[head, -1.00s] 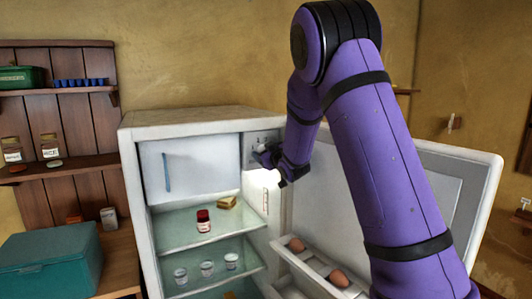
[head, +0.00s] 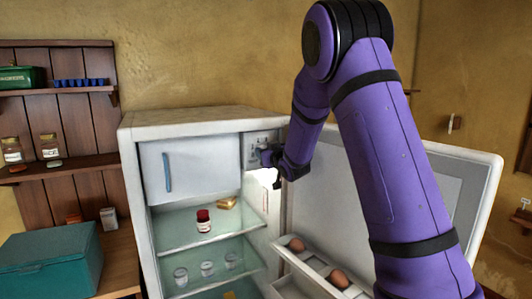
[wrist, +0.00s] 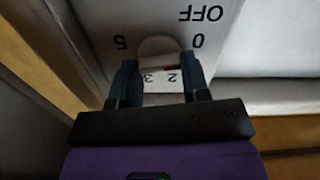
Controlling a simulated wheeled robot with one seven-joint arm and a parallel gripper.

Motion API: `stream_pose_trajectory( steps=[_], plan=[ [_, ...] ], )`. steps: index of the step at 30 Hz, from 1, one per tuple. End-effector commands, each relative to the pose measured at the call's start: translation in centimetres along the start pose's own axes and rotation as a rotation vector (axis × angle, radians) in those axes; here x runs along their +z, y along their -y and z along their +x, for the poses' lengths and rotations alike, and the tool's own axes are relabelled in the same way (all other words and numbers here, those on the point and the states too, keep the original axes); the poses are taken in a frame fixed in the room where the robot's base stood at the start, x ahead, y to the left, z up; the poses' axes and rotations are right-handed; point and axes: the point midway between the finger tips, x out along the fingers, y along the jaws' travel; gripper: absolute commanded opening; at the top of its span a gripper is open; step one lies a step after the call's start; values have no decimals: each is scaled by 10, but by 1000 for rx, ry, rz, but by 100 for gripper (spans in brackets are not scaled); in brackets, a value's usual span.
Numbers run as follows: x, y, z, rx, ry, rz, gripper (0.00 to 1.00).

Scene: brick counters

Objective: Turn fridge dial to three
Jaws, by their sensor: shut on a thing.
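The fridge dial (wrist: 158,46) is a round pale knob on a light panel in the wrist view. Printed marks "OFF", "0", "2", "3" and "5" surround it, upside down in this view. My gripper (wrist: 160,70) has its dark fingers on both sides of the knob and is shut on it. The "2" and "3" show between the fingers. In the head view my gripper (head: 270,156) is at the fridge's control panel (head: 256,142), hiding the dial.
The fridge (head: 186,122) stands open, its door (head: 420,165) swung out to the right behind my arm. A closed freezer door (head: 200,165) is left of the panel. A red-lidded jar (head: 204,222) and glasses stand on the shelves. Eggs sit in the door rack.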

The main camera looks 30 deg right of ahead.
Motion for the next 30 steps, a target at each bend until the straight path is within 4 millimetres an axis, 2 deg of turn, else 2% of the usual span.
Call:
stream_pose_trajectory(
  steps=[30],
  plan=[
    [2, -5, 0, 2, 1, 964, 19]
  ],
)
